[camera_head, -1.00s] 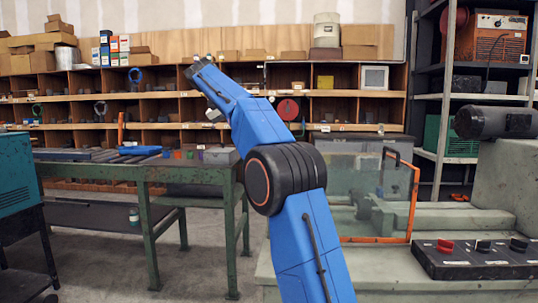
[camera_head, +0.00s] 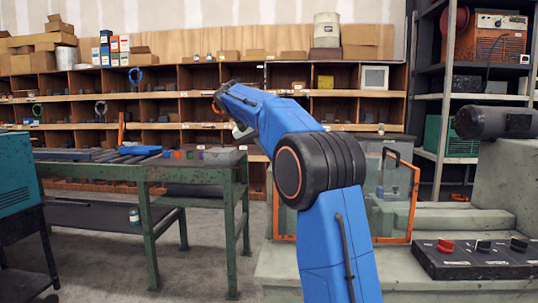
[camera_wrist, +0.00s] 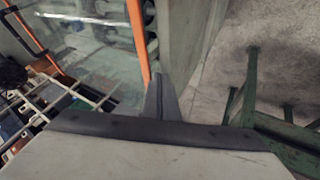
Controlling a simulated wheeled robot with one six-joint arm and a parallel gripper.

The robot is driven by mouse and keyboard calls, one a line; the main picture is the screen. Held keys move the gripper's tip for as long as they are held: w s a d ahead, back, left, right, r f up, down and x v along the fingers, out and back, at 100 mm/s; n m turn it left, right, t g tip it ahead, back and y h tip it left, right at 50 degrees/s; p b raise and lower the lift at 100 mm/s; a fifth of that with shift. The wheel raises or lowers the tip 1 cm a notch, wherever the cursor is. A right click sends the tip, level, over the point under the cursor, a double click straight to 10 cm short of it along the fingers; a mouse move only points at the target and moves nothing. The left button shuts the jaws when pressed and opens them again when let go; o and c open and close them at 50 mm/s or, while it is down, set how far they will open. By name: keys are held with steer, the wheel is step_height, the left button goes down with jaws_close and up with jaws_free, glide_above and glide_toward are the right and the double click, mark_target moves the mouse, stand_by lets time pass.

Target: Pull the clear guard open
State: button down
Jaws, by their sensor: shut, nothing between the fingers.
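The clear guard (camera_head: 414,200) is a see-through panel in an orange frame, standing upright over the machine bed in the head view. A dark handle (camera_head: 391,153) shows at its top right. My arm crosses in front of the panel and hides part of it. In the wrist view, the guard's orange frame (camera_wrist: 139,35) runs down beside my gripper (camera_wrist: 161,82). The fingers are shut with nothing between them, close to the frame's lower end; I cannot tell if they touch it.
The grey machine (camera_head: 470,222) stands at right, with a control box (camera_head: 480,262) with red and black knobs. A green workbench (camera_head: 150,172) stands at left. Shelves (camera_head: 170,110) line the back. Floor between bench and machine is open.

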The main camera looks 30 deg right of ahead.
mark_target(387, 161)
stand_by(0.3)
steer(key=s+d, duration=0.8)
steer(key=d, duration=0.3)
steer(key=s+d, duration=0.8)
steer(key=d, duration=0.4)
steer(key=s+d, duration=0.8)
steer(key=d, duration=0.4)
steer(key=shift+d, duration=0.2)
steer(key=shift+w, duration=0.1)
steer(key=shift+w+a, duration=0.15)
steer(key=shift+a, duration=0.1)
steer(key=a, duration=0.1)
steer(key=w+a, duration=0.2)
steer(key=shift+a+r, duration=0.25)
steer(key=shift+r, duration=0.1)
steer(key=v, duration=0.9)
steer(key=shift+s, duration=0.1)
